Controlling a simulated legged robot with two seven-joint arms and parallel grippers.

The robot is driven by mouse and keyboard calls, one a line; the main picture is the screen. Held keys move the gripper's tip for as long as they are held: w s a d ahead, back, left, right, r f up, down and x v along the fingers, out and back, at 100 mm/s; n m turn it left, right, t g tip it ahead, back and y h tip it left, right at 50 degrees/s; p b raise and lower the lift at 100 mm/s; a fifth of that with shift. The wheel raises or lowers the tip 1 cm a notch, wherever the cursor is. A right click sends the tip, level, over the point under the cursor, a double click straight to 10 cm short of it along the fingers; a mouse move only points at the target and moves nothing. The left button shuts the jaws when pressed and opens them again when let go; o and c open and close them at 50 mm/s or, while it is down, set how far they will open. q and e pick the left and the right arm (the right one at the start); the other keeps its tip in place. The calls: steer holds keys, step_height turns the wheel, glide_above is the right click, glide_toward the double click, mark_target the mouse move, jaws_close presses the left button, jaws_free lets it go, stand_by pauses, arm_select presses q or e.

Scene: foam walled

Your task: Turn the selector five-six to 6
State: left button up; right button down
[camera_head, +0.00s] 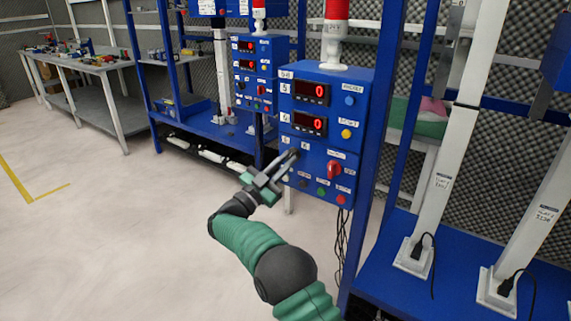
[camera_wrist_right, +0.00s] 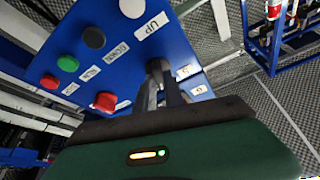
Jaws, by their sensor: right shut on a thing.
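The blue control box (camera_head: 320,138) stands in the middle of the head view. The selector five-six is a small dark knob on its front, mostly hidden by my right gripper (camera_head: 290,157). The right gripper reaches in from below and is shut on the knob. In the right wrist view the fingers (camera_wrist_right: 165,85) close around the dark knob, beside two small white labels (camera_wrist_right: 192,80). They look like 5 and 6. I cannot tell which way the knob points. My left gripper is not in view.
Close to the fingers are a red rotary switch (camera_head: 334,170), a green button (camera_head: 323,191) and a red button (camera_head: 341,199). Two displays (camera_head: 311,91) read 0. A similar blue box (camera_head: 258,75) stands behind left. Blue rack posts flank the box. The floor (camera_head: 130,230) at left is clear.

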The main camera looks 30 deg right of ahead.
steer(key=shift+w+f+m+g, duration=0.1)
steer(key=shift+m+g, duration=0.5)
steer(key=shift+m, duration=0.5)
steer(key=c, duration=1.4)
jaws_free()
steer(key=shift+w+f, duration=0.1)
steer(key=shift+c, duration=0.2)
steer(key=shift+a, duration=0.2)
steer(key=p+v, duration=0.4)
steer(key=v, duration=1.2)
steer(key=shift+a, duration=0.2)
